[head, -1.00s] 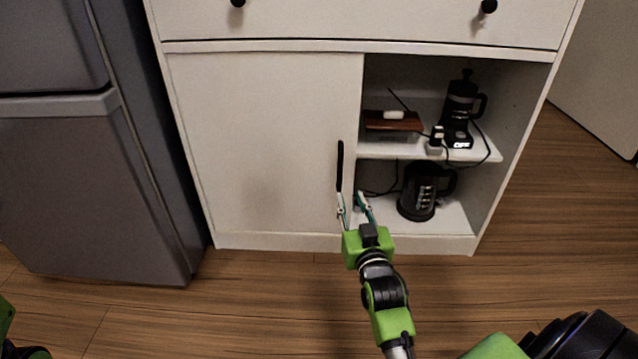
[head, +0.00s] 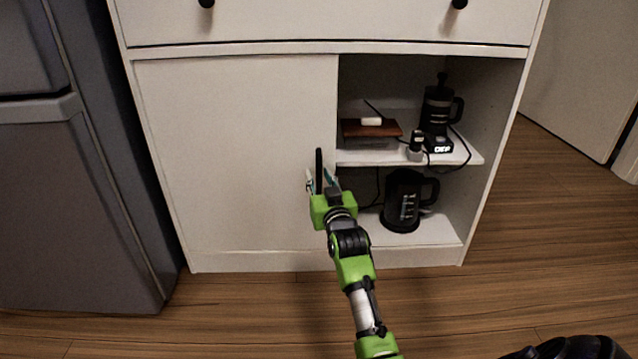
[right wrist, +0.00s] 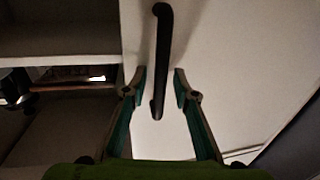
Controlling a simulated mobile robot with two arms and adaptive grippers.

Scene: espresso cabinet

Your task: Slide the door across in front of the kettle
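The white sliding door (head: 235,160) covers the left half of the cabinet's lower part. Its upright black handle (head: 319,170) is near the door's right edge. The black kettle (head: 402,201) stands on the cabinet floor in the open right half. My right gripper (head: 321,183) is at the lower part of the handle. In the right wrist view the open fingers (right wrist: 159,85) stand on either side of the handle (right wrist: 161,60), with gaps on both sides. My left gripper is not in view.
A shelf (head: 456,157) above the kettle bears a coffee maker (head: 436,115), a wooden box (head: 371,128) and cables. A grey fridge (head: 70,200) stands left of the cabinet. Wooden floor (head: 250,310) lies in front.

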